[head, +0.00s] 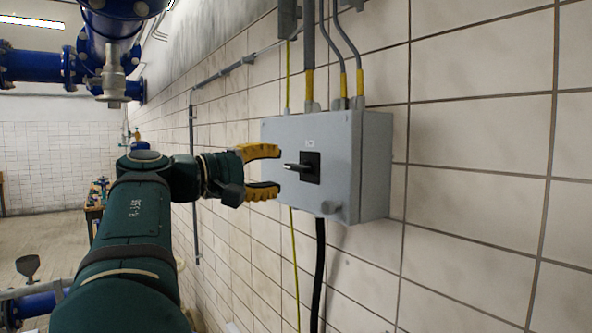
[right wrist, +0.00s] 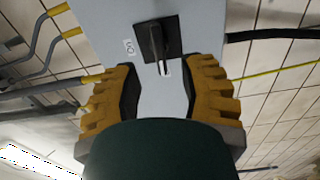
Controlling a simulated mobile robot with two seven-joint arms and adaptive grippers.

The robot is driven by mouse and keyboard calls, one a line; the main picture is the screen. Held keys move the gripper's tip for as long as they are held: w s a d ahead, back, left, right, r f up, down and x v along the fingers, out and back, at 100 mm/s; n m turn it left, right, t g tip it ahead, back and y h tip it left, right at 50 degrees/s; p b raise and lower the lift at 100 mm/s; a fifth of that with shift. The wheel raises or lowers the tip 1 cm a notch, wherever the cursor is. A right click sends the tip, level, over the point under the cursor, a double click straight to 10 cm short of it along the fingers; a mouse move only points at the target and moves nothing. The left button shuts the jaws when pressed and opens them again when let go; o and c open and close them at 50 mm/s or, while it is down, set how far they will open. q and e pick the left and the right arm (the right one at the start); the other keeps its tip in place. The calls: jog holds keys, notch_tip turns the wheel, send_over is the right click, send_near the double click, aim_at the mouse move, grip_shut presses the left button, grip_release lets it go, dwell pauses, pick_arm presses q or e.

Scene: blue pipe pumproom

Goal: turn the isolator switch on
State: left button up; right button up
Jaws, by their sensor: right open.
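The isolator switch is a grey box (head: 345,160) on the tiled wall. Its black plate (head: 310,167) carries a handle (head: 297,167) that sticks out toward my gripper and lies roughly level in the head view. My right gripper (head: 278,173) is open in front of the box, one yellow finger above the handle's height and one below. In the right wrist view the handle (right wrist: 154,45) lies ahead between the open fingers (right wrist: 160,85), apart from both. A small label reading about "ON" (right wrist: 129,47) is beside the plate. My left gripper is not in view.
Grey conduits with yellow sleeves (head: 309,80) enter the box from above. A black cable (head: 319,260) and a yellow-green wire (head: 295,260) hang below. Blue pipes (head: 35,66) run at upper left. The wall right of the box is bare.

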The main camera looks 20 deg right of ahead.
aim_at(293, 168)
jog(key=x, duration=0.5)
jog(key=shift+w+d, duration=0.1)
jog(key=shift+d, duration=0.3)
jog(key=shift+r, duration=0.1)
grip_shut()
